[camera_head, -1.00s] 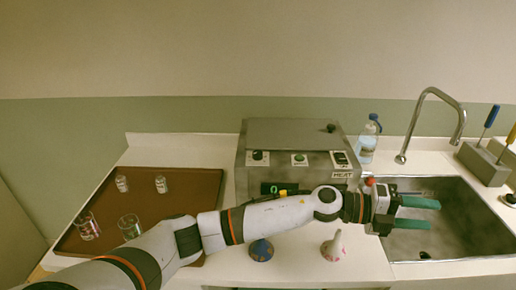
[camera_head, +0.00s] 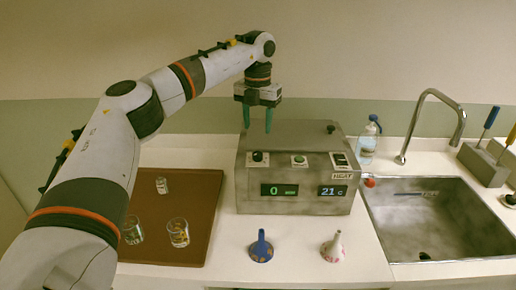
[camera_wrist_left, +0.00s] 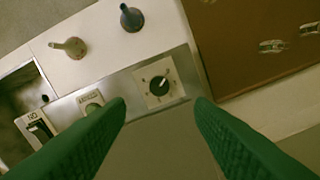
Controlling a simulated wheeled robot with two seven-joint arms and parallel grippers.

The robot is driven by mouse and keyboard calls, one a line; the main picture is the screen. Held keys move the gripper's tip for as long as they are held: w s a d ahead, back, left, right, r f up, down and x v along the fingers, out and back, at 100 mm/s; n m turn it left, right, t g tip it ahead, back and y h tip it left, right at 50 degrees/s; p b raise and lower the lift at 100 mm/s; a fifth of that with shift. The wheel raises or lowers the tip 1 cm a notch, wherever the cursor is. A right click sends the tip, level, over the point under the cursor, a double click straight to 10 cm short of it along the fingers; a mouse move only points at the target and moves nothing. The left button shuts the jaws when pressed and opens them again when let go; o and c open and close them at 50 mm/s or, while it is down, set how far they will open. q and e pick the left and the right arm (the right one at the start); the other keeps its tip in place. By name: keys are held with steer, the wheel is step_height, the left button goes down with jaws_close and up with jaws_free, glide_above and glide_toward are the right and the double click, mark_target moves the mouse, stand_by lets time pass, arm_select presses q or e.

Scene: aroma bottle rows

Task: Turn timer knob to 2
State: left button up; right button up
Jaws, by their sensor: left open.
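The timer knob (camera_head: 258,156) is a small black dial on a white plate, at the left of the sloped panel of the grey heater box (camera_head: 300,205). In the left wrist view the knob (camera_wrist_left: 158,86) shows a pale pointer mark; its scale numbers are too small to read. My left gripper (camera_head: 257,130) is open and empty, with green fingers pointing down above the box's top, behind and above the knob. In the left wrist view the knob appears between and just beyond the fingertips (camera_wrist_left: 161,101), apart from them. The left display (camera_head: 279,190) reads 0. My right gripper is out of view.
A green button (camera_head: 299,160) and a switch (camera_head: 340,159) share the panel. A brown tray (camera_head: 200,185) with glassware is left, a sink (camera_head: 440,215) and a bottle (camera_head: 368,142) right.

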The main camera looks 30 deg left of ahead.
mark_target(258, 154)
arm_select(q)
step_height(258, 154, down, 9)
steer(key=shift+f+p, duration=0.1)
steer(key=shift+p, duration=1)
steer(key=c, duration=1)
